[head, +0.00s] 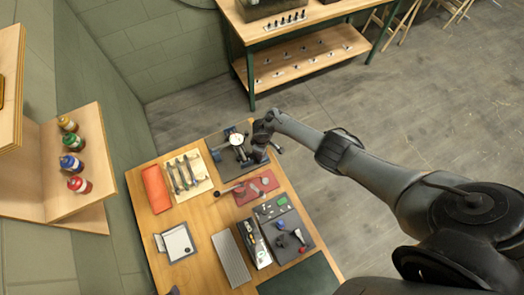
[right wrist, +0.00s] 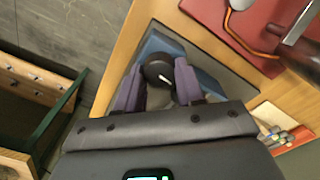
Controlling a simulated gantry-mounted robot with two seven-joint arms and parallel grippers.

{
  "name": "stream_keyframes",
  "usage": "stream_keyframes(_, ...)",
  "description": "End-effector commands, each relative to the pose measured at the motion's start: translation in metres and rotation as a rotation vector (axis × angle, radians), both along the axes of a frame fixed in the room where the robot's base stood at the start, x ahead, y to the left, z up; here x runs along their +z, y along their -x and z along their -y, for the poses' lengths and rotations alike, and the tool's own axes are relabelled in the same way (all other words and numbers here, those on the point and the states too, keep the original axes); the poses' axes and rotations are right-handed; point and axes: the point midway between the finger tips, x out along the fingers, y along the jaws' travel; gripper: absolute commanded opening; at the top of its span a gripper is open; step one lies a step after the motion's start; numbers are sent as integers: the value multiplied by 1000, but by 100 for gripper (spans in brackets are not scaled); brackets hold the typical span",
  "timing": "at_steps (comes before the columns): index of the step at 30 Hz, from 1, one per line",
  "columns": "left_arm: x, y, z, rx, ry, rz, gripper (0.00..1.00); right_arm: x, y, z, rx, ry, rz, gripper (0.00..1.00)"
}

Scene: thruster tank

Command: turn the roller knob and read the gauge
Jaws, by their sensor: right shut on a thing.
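The gauge (head: 236,139) has a round white dial and stands on a dark plate at the far end of the wooden table. Its reading is too small to make out. My right gripper (head: 262,142) is beside the gauge, on its right. In the right wrist view my right gripper (right wrist: 159,86) has its two purple fingers on either side of a round black knob (right wrist: 158,72) with a white mark line, and is shut on it. The knob is hidden in the head view. A small dark purple tip (head: 173,291) at the bottom edge looks like my left gripper; its jaws cannot be made out.
A red mat (head: 262,186) with tools lies just nearer than the gauge plate. A wooden shelf (head: 75,205) with bottles hangs on the left wall.

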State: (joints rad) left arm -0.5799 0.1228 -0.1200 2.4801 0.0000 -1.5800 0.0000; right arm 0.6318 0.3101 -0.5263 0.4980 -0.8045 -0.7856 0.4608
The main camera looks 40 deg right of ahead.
Motion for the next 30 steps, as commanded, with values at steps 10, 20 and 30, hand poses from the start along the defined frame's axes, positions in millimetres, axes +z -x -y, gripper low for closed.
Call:
stream_keyframes(10,1,0,2,6,9,0,49,0,0,0,-2,0,0,7)
stream_keyframes(20,0,0,1,3,4,0,49,0,0,0,-2,0,0,63)
stream_keyframes(30,9,0,-1,-3,-4,0,49,14,0,0,-2,-2,1,63)
